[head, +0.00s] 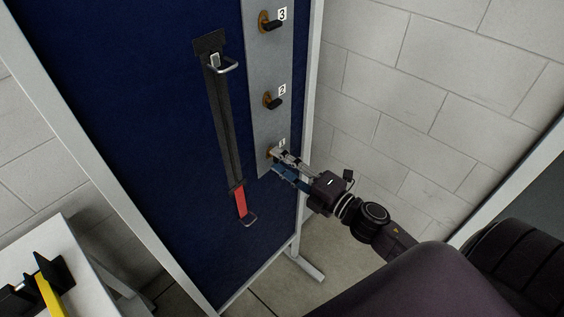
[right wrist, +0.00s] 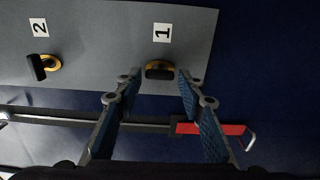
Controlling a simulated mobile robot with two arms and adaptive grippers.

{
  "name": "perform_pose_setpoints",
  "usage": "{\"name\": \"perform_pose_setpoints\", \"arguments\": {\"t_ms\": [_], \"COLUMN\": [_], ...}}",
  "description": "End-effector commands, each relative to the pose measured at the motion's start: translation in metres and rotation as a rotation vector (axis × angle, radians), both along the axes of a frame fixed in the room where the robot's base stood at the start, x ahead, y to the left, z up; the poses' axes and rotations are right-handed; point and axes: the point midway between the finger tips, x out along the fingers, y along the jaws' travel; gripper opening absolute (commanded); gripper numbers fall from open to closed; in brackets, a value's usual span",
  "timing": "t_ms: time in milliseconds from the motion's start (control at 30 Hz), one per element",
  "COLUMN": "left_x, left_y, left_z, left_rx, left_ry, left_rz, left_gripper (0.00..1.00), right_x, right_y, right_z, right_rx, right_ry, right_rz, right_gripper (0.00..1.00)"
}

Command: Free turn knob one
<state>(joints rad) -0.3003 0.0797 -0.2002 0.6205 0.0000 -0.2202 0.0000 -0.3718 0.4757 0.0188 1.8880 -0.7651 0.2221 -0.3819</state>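Knob one is a black handle on a yellow-orange base, beside the label "1" on a grey strip (head: 266,125). In the right wrist view the knob (right wrist: 159,72) lies between the fingertips of my right gripper (right wrist: 159,82), its handle lengthwise across the gap. The fingers are apart, one on each side, with a narrow gap visible. I cannot tell whether either touches the knob. In the head view my right gripper (head: 282,160) is at the strip's lower end and largely hides the knob. My left gripper is not in view.
Knob two (head: 272,100) and knob three (head: 270,21) sit above on the same strip. A black strap (head: 223,125) with a red end (head: 240,203) hangs to the left on the blue panel (head: 150,120). A white table (head: 75,240) holds a black and yellow item at lower left.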

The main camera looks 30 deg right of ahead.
Motion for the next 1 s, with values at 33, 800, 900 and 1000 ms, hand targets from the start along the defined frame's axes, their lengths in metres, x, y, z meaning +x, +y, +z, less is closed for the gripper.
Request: {"name": "perform_pose_setpoints", "arguments": {"t_ms": [33,800,900,1000], "left_x": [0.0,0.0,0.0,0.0], "left_y": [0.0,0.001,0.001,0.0], "left_z": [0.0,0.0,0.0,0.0], "left_rx": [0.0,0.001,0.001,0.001], "left_ry": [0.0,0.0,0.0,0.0], "left_rz": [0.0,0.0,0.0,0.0], "left_gripper": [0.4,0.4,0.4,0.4], "right_x": [0.0,-0.063,-0.08,-0.094], "right_y": [0.0,-0.022,-0.028,-0.033], "right_z": [0.0,-0.002,-0.001,-0.001], "right_rx": [0.001,0.004,0.003,0.002], "right_ry": [0.0,0.004,0.004,0.003], "right_rz": [0.0,-0.003,-0.002,-0.002], "right_gripper": [0.44,0.45,0.45,0.45]}}
